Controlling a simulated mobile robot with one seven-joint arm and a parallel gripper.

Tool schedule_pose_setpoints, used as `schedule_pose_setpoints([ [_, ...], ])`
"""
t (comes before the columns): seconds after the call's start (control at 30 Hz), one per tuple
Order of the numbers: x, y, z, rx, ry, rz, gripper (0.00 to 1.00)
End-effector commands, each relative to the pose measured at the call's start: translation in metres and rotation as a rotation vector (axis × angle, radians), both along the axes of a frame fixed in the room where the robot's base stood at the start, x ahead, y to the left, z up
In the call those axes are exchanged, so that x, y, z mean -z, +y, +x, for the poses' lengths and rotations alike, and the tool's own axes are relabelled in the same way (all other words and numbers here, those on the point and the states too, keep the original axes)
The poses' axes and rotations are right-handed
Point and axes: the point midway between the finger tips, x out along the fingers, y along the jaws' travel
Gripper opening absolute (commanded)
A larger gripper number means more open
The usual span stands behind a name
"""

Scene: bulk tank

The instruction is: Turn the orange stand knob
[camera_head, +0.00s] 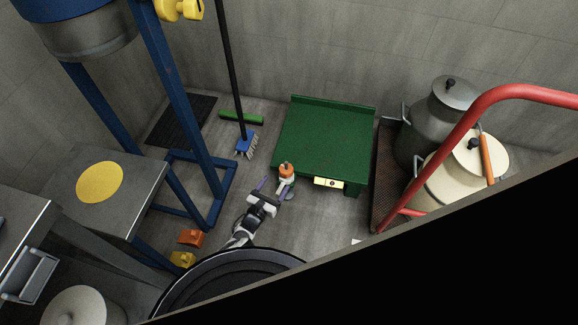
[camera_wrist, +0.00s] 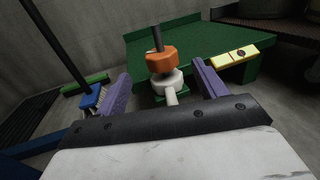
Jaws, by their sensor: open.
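The orange knob (camera_head: 286,169) stands at the front edge of the green platform (camera_head: 322,136). In the wrist view the orange knob (camera_wrist: 161,59) sits on a white collar (camera_wrist: 166,82), with a dark rod rising above it. My gripper (camera_head: 274,188) is just in front of the knob. In the wrist view its two purple fingers (camera_wrist: 160,88) are spread apart, with the knob and collar seen between and beyond them. The gripper is open and holds nothing. I cannot tell whether a finger touches the collar.
A yellow label block (camera_head: 328,183) is on the platform's front, right of the knob. A broom (camera_head: 245,144) and blue frame (camera_head: 190,110) stand left. Orange (camera_head: 191,237) and yellow (camera_head: 182,259) pieces lie lower left. Milk cans (camera_head: 436,117) and a red rail (camera_head: 470,115) are right.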

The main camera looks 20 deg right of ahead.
Motion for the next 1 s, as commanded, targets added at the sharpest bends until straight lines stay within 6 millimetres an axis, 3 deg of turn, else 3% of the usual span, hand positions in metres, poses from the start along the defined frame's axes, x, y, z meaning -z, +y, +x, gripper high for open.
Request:
schedule_pose_setpoints([
  [0.2, 0.005, -0.038, 0.032, 0.003, -0.003, -0.002, 0.71],
  [0.5, 0.003, -0.075, 0.065, 0.002, -0.003, 0.0, 0.71],
  [0.93, 0.0, -0.083, 0.072, 0.0, -0.001, -0.001, 0.71],
  [1.0, 0.0, -0.083, 0.072, 0.0, -0.001, -0.001, 0.64],
])
